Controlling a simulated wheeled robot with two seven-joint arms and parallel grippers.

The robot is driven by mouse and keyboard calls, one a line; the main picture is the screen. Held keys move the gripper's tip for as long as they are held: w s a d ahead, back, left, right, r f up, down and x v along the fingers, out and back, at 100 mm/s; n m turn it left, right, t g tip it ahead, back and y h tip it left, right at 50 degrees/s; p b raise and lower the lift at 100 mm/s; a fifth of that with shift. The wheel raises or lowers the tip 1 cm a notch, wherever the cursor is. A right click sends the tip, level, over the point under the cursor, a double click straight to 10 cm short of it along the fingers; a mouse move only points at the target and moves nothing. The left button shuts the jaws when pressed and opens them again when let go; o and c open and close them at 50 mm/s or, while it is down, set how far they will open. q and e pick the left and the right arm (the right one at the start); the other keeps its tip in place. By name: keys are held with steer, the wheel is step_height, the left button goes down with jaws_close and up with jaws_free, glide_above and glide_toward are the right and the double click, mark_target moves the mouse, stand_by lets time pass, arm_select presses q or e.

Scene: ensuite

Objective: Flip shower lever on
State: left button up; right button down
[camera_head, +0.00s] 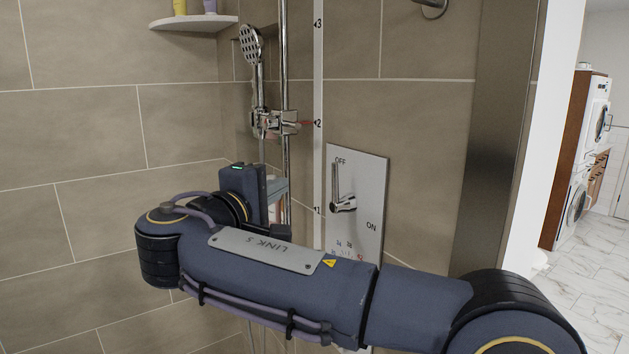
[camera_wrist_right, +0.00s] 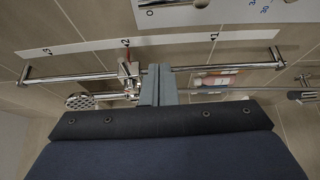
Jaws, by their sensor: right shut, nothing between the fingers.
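The shower lever (camera_head: 337,188) is a chrome handle on a pale wall panel (camera_head: 372,185) marked OFF at the top and ON at the lower right. The handle points straight up toward OFF. In the right wrist view the panel (camera_wrist_right: 200,12) shows at the top edge, with only a little of the lever visible. My right gripper (camera_wrist_right: 158,72) is shut and empty, apart from the lever. In the head view it is to the left of the panel, with its arm crossing below the lever. My left gripper is not in view.
A chrome shower rail (camera_head: 285,60) with a hand shower (camera_head: 252,45) stands left of the panel, close to my right gripper. A white corner shelf (camera_head: 195,22) is at the upper left. A metal-edged wall end (camera_head: 500,130) is to the right.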

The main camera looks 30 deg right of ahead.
steer(key=shift+d, duration=0.1)
steer(key=p+x, duration=0.3)
steer(key=x, duration=0.7)
steer(key=s, duration=0.2)
steer(key=s+d, duration=0.1)
steer(key=shift+s+f, duration=0.1)
steer(key=shift+s, duration=0.3)
